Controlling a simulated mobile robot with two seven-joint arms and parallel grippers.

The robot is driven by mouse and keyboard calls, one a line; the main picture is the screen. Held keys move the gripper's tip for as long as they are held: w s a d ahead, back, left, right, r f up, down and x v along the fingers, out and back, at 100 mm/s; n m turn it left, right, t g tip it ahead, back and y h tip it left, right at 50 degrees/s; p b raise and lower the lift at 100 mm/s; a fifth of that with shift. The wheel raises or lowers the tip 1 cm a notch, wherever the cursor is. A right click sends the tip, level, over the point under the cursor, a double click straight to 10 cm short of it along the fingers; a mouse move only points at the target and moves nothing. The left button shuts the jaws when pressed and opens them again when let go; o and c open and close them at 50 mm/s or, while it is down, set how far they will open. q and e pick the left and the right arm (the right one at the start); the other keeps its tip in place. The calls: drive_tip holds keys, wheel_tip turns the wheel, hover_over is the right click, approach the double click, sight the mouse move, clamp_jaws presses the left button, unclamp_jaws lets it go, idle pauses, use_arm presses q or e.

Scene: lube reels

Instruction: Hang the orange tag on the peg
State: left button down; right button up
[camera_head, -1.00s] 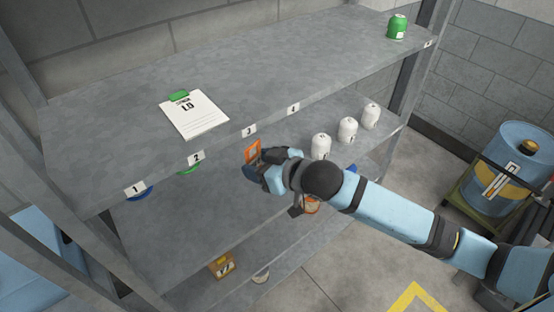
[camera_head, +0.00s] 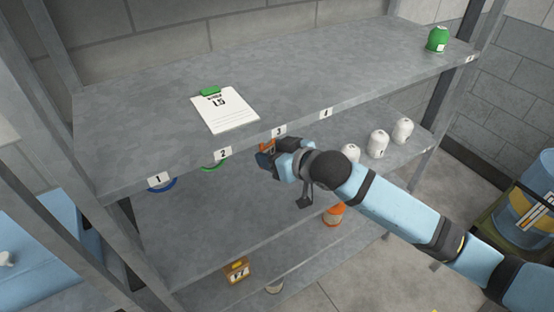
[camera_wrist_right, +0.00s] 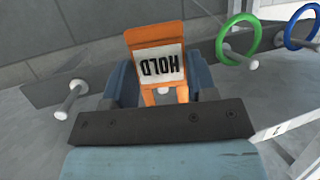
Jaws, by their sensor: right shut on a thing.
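My right gripper (camera_head: 264,160) is shut on the orange tag (camera_head: 266,146), just below the top shelf's front edge at label 3. In the right wrist view the tag (camera_wrist_right: 156,48) stands between the blue fingers, with a white panel reading HOLD upside down. A pale peg end (camera_wrist_right: 166,91) shows in the opening at the tag's lower part. I cannot tell whether the peg passes through the tag or whether they touch. A bare peg (camera_wrist_right: 70,100) sticks out to the left. My left gripper is not in view.
A green ring (camera_wrist_right: 238,38) and a blue ring (camera_wrist_right: 302,27) hang on pegs to the right in the wrist view. A clipboard (camera_head: 226,112) lies on the top shelf. White bottles (camera_head: 377,144) stand on the shelf below, right of my arm.

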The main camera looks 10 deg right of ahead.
drive_tip(key=shift+w+a+f+b, duration=0.1)
drive_tip(key=shift+w+a+b, duration=0.15)
drive_tip(key=shift+w+b, duration=0.25)
drive_tip(key=shift+w+a+b, duration=0.25)
drive_tip(key=shift+w, duration=0.45)
drive_tip(key=shift+w+a+f, duration=0.15)
drive_tip(key=shift+w+f, duration=0.1)
drive_tip(key=shift+w, duration=0.25)
drive_tip(key=shift+w+f+p, duration=0.15)
drive_tip(key=shift+p, duration=0.35)
drive_tip(key=o, duration=1)
